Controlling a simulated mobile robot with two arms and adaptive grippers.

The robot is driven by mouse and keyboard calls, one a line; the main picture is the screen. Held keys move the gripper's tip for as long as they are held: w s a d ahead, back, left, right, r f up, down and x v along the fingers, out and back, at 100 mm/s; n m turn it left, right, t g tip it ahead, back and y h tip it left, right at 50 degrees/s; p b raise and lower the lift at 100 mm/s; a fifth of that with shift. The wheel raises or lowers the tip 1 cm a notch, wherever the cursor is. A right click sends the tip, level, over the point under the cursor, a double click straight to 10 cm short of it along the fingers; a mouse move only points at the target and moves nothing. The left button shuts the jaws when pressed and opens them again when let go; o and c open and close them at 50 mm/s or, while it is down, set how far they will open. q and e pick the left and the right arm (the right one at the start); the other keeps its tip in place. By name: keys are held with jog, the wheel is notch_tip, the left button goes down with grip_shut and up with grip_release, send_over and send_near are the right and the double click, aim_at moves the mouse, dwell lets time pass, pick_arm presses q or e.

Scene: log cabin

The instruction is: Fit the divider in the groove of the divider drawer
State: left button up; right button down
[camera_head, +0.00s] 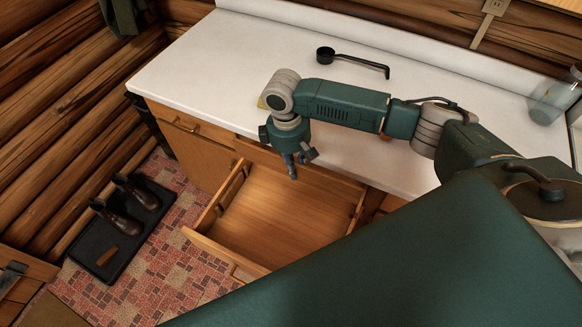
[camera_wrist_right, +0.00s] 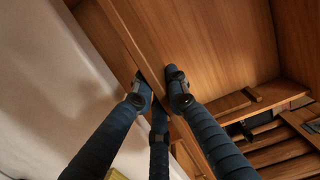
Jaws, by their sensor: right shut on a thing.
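The divider drawer (camera_head: 290,215) is pulled out below the counter, its wooden floor bare. Short wooden cleats stand on its side walls; one shows in the right wrist view (camera_wrist_right: 252,95). My right gripper (camera_head: 293,172) points down at the back of the drawer, close to the cabinet front. In the right wrist view its blue fingers (camera_wrist_right: 158,88) are shut on a thin wooden board, the divider (camera_wrist_right: 124,38). The board runs along the drawer's back; the fingers hide part of it. I cannot tell whether it sits in the groove. My left gripper is not in view.
The white counter (camera_head: 200,75) lies right behind the drawer. Boots stand on a dark tray (camera_head: 112,262) on the floor at left.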

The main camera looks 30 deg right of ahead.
jog(key=shift+r+p, duration=0.2)
jog(key=shift+p, duration=0.55)
jog(key=shift+f+b, duration=0.45)
jog(key=shift+f, duration=0.2)
jog(key=shift+f+b, duration=1.05)
jog(key=shift+f, duration=1.4)
jog(key=shift+r, duration=0.1)
jog(key=shift+p, duration=0.5)
jog(key=shift+p, duration=0.4)
